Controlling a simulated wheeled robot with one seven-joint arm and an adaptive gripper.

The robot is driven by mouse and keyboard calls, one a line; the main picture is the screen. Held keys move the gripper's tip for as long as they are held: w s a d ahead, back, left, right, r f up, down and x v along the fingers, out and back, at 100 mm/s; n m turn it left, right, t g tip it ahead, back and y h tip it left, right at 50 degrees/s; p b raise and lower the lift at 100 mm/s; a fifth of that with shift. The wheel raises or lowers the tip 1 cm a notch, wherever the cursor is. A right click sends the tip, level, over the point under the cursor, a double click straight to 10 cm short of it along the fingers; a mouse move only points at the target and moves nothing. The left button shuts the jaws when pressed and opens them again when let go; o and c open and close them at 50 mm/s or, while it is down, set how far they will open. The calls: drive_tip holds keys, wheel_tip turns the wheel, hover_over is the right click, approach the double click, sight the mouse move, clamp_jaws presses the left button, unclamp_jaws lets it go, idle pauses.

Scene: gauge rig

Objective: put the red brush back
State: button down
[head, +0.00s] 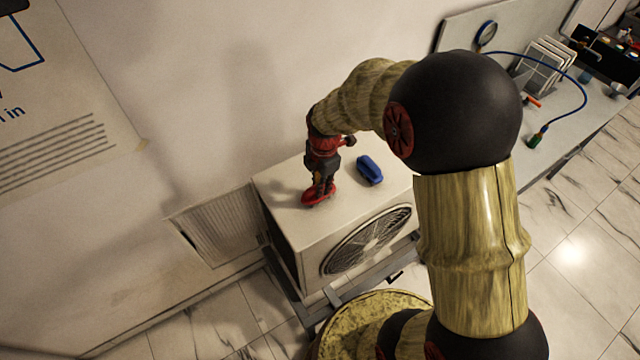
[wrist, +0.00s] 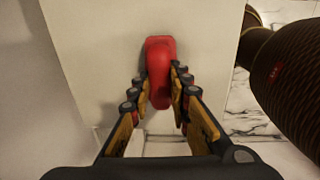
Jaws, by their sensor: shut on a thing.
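The red brush (head: 314,195) is on or just above the top of a white fan unit (head: 290,215), near its left end; I cannot tell whether it touches the top. My gripper (head: 321,188) points down over it and is shut on it. In the wrist view the red brush (wrist: 159,70) sits between the two fingers of my gripper (wrist: 160,90), with its far end sticking out beyond them. A blue brush (head: 369,169) lies on the unit's top, to the right of my gripper. The underside of the red brush is hidden.
A wall stands close behind the unit, with a louvred panel (head: 222,228) to the left. At the right a bench (head: 500,70) holds a gauge (head: 486,34) with a blue hose, a white rack (head: 548,62) and a black box (head: 610,55).

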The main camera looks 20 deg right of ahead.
drive_tip(key=shift+f, duration=0.2)
drive_tip(key=c, duration=1.7)
unclamp_jaws()
drive_tip(key=shift+r, duration=0.1)
drive_tip(key=shift+o, duration=0.2)
wheel_tip(320, 180, up, 12)
drive_tip(key=s+r+m+t, duration=0.2)
drive_tip(key=s+r+m, duration=0.4)
drive_tip(key=s+m, duration=0.4)
drive_tip(key=s+r+m+t, duration=0.2)
drive_tip(key=s+r+m, duration=0.5)
drive_tip(key=s+m, duration=0.3)
drive_tip(key=shift+s+a+r+t, duration=0.2)
drive_tip(key=shift+s+a+t, duration=0.1)
drive_tip(key=shift+a+t, duration=0.1)
